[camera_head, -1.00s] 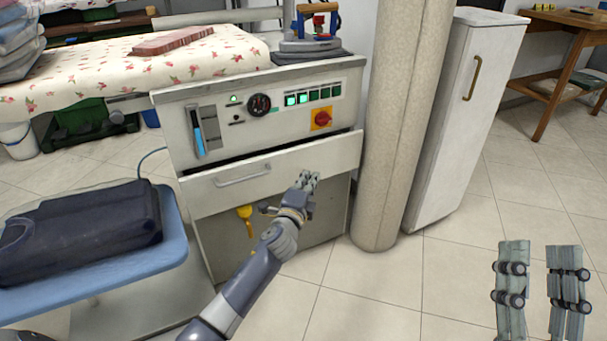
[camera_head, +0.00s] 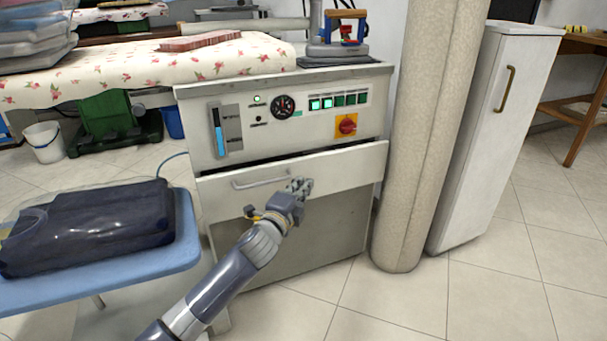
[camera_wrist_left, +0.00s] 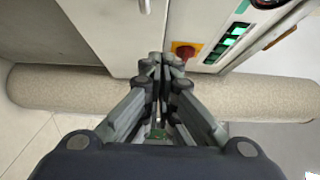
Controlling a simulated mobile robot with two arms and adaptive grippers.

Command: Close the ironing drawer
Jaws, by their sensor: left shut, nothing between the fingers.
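The ironing drawer (camera_head: 340,168) is a white front with a bar handle (camera_head: 262,182), below the control panel of the ironing cabinet. A dark gap shows along its top edge, so it stands slightly out. My left gripper (camera_head: 300,186) is shut and empty, with its fingertips at the drawer front just right of the handle. In the left wrist view the shut fingers (camera_wrist_left: 160,62) point at the white drawer face (camera_wrist_left: 105,30); whether they touch it I cannot tell. My right gripper is not in view.
A beige column (camera_head: 420,140) stands right of the cabinet, with a white locker (camera_head: 495,130) beyond it. A blue board (camera_head: 185,235) with a dark wrapped garment (camera_head: 90,230) is at the left. An iron (camera_head: 335,48) sits on top. Tiled floor is free at the right front.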

